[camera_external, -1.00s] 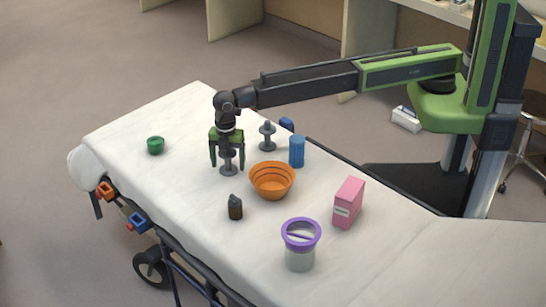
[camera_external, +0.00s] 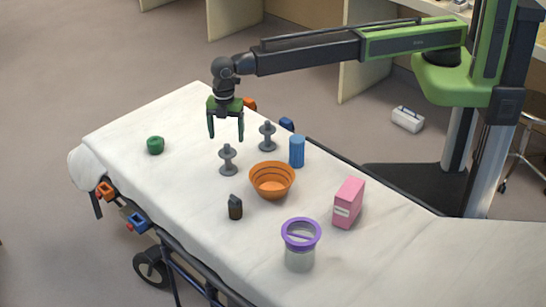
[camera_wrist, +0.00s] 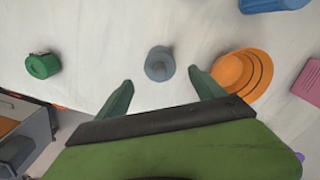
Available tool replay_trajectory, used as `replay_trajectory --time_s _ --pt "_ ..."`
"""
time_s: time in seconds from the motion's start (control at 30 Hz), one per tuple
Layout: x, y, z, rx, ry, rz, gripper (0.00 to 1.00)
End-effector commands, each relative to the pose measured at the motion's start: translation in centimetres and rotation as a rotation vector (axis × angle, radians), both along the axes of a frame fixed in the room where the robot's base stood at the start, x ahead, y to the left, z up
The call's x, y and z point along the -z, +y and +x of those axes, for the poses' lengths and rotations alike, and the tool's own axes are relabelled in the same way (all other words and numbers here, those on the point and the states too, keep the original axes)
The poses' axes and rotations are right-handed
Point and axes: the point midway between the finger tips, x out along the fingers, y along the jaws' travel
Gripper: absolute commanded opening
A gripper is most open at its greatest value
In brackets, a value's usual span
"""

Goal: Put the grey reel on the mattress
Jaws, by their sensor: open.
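A grey reel (camera_external: 228,160) stands upright on the white mattress (camera_external: 180,125), left of the orange bowl. A second, similar grey reel (camera_external: 267,136) stands farther back, by the blue cylinder. My gripper (camera_external: 226,138) is open and empty, raised above the nearer reel with its fingers pointing down. In the wrist view a grey reel (camera_wrist: 160,64) is seen from above, just beyond the gap between my open green fingertips (camera_wrist: 160,80). The fingers do not touch it. Only one reel shows in that view.
Also on the mattress are an orange bowl (camera_external: 272,182), a blue cylinder (camera_external: 297,151), a green roll (camera_external: 155,145), a dark bottle (camera_external: 235,207), a pink box (camera_external: 348,202) and a purple-lidded jar (camera_external: 300,245). Clear mattress lies between the roll and the nearer reel.

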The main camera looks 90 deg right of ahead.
Motion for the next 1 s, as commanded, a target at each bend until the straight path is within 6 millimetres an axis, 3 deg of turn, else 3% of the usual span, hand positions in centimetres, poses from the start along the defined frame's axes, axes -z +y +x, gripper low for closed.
replay_trajectory --time_s 0.07,0.17,0.27,0.4,0.53,0.6,0.7,1.0 --pt "0.0 -1.7 -1.0 0.044 0.000 0.000 0.79" --pt "0.0 -6.3 -3.8 0.190 0.000 -0.001 0.79" --pt "0.0 -12.9 -8.3 0.423 0.000 -0.001 0.79" --pt "0.0 -21.5 -15.8 0.789 0.000 0.000 0.79" --pt "0.0 -27.3 -22.3 1.097 0.001 0.000 0.79" --pt "0.0 -29.2 -24.8 1.217 0.001 0.000 0.79" --pt "0.0 -30.8 -26.8 1.325 0.001 0.000 0.79" --pt "0.0 -31.3 -27.1 1.369 0.001 0.000 0.79"
